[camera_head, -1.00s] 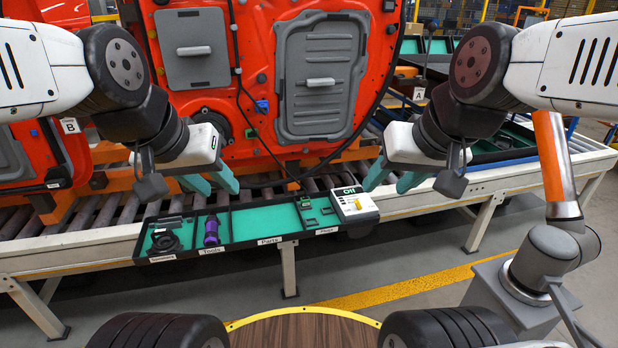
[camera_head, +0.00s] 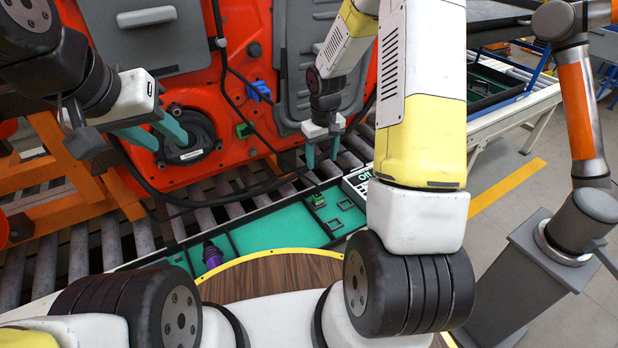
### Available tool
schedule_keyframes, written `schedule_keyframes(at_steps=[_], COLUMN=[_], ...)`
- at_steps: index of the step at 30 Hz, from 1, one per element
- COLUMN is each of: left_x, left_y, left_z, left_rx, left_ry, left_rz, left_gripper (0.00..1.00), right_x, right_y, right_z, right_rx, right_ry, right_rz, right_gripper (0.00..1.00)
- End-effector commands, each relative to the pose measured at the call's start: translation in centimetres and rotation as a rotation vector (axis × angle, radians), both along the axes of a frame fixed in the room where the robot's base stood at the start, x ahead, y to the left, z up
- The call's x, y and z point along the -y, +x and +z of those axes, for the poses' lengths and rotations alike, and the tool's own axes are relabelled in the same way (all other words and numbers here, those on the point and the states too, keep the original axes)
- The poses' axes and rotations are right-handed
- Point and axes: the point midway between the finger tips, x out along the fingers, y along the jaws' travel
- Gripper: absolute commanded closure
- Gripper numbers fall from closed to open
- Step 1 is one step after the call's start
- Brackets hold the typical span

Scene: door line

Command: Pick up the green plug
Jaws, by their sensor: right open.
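The green plug (camera_head: 318,200) sits in the parts tray, in the compartment beside the grey parts. A green connector (camera_head: 243,131) also shows on the red door, below a blue one. My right gripper (camera_head: 322,160) is open and empty, with its teal fingers pointing down above and just behind the plug, apart from it. My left gripper (camera_head: 170,143) is open and empty in front of the red door, at the upper left.
The tray (camera_head: 268,235) lies along the roller conveyor (camera_head: 90,245). A purple tool (camera_head: 212,254) is in its left part. A white device (camera_head: 357,182) stands at its right end, partly hidden by my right arm. Black cables hang from the door near my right gripper.

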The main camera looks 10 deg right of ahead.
Motion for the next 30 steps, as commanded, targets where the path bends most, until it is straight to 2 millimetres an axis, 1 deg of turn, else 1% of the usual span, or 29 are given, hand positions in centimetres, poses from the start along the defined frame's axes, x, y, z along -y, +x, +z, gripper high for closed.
schedule_keyframes(at_steps=[1,3,6,19,24,27,30], left_x=[0.0,0.0,0.0,0.0,0.0,0.0,0.0], left_y=[0.0,0.0,0.0,0.0,0.0,0.0,0.0], left_z=[0.0,0.0,0.0,0.0,0.0,0.0,0.0], left_rx=[0.000,0.000,0.000,0.000,0.000,0.000,0.000], left_ry=[0.000,0.000,0.000,0.000,0.000,0.000,0.000], left_rz=[0.000,0.000,0.000,0.000,0.000,0.000,0.000], left_gripper=[0.64,0.64,0.64,0.64,0.64,0.64,0.64], right_x=[0.0,-0.1,-0.2,-0.6,-0.8,-0.8,-0.8], right_y=[0.2,0.5,0.7,0.4,0.0,0.1,0.1], right_z=[-2.4,-4.7,-6.8,-11.8,-14.4,-15.4,-15.7], right_rx=[-0.026,-0.045,-0.064,-0.075,-0.075,-0.073,-0.071], right_ry=[0.001,0.002,0.003,0.004,0.004,0.004,0.004], right_rz=[0.011,0.024,0.039,0.046,0.046,0.046,0.045], right_gripper=[0.42,0.42,0.42,0.42,0.42,0.42,0.42])
